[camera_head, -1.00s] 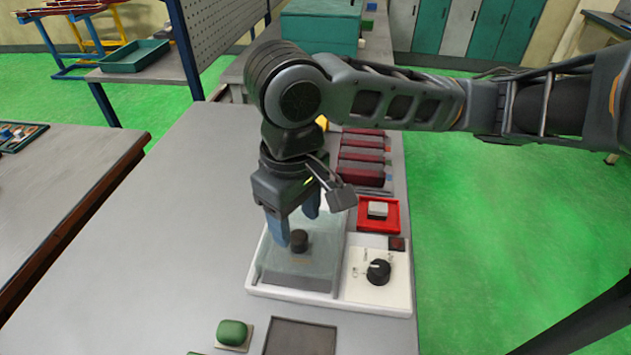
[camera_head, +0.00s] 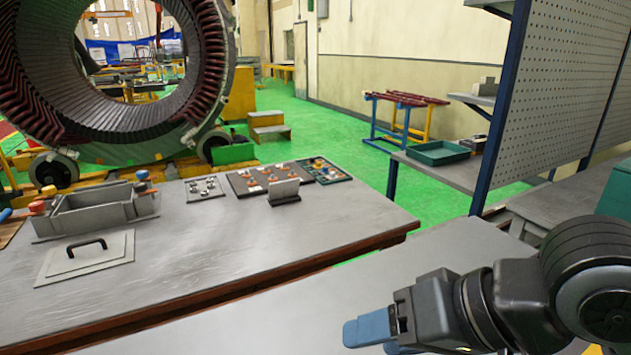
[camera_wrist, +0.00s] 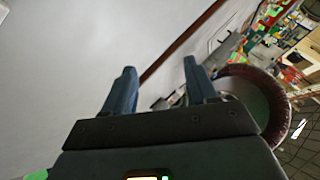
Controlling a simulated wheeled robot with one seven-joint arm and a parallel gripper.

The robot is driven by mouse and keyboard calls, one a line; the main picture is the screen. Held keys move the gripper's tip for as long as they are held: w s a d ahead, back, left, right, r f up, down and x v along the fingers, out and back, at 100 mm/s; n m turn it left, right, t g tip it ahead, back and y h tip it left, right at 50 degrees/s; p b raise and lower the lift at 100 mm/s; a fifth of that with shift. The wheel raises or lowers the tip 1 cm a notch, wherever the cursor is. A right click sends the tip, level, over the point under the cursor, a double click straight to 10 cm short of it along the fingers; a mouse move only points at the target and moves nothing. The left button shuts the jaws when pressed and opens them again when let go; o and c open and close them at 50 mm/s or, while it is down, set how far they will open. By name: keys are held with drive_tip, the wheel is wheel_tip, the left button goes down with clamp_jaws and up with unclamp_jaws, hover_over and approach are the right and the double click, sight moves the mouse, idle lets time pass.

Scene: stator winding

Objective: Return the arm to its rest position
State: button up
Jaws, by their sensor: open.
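My gripper (camera_head: 366,332) is at the lower right of the head view. Its blue fingers point left over the near grey table (camera_head: 260,325), and the bulky dark wrist joint is behind them. In the wrist view my gripper (camera_wrist: 160,68) shows two blue fingers spread apart with nothing between them. The fingers touch nothing that I can see. The rest of my arm is cut off by the right edge of the head view.
A second grey table (camera_head: 330,225) holds a metal box (camera_head: 95,213), a handled plate (camera_head: 88,258) and small trays. A large stator ring (camera_head: 215,60) stands behind it. A pegboard shelf (camera_head: 560,80) rises at right. The near tabletop under my gripper is clear.

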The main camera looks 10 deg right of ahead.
drive_tip(key=w+a+r+m+t+y, duration=0.2)
drive_tip(key=w+a+r+t+y, duration=0.25)
drive_tip(key=a+r+t, duration=0.45)
drive_tip(key=s+d+f+m+h, duration=0.1)
drive_tip(key=s+d+f+h, duration=0.3)
drive_tip(key=s+f, duration=0.2)
drive_tip(key=s+d+f+m+h, duration=0.1)
drive_tip(key=s+d+f+h, duration=0.2)
drive_tip(key=s, duration=0.6)
drive_tip(key=s+d+f+m+t+h, duration=0.1)
drive_tip(key=s+d+f+h, duration=0.3)
drive_tip(key=s+d+f, duration=0.2)
wheel_tip(320, 180, down, 3)
drive_tip(key=shift+s+d+f+m+h, duration=0.2)
drive_tip(key=shift+s+d+m+h, duration=0.15)
drive_tip(key=shift+s, duration=0.7)
drive_tip(key=s+d+n, duration=0.2)
drive_tip(key=s, duration=0.1)
drive_tip(key=s+d+n, duration=0.2)
drive_tip(key=s, duration=0.1)
drive_tip(key=s+d+n, duration=0.1)
drive_tip(key=s+n, duration=0.1)
drive_tip(key=s, duration=0.2)
drive_tip(key=shift+s+d, duration=0.1)
drive_tip(key=shift+d, duration=0.3)
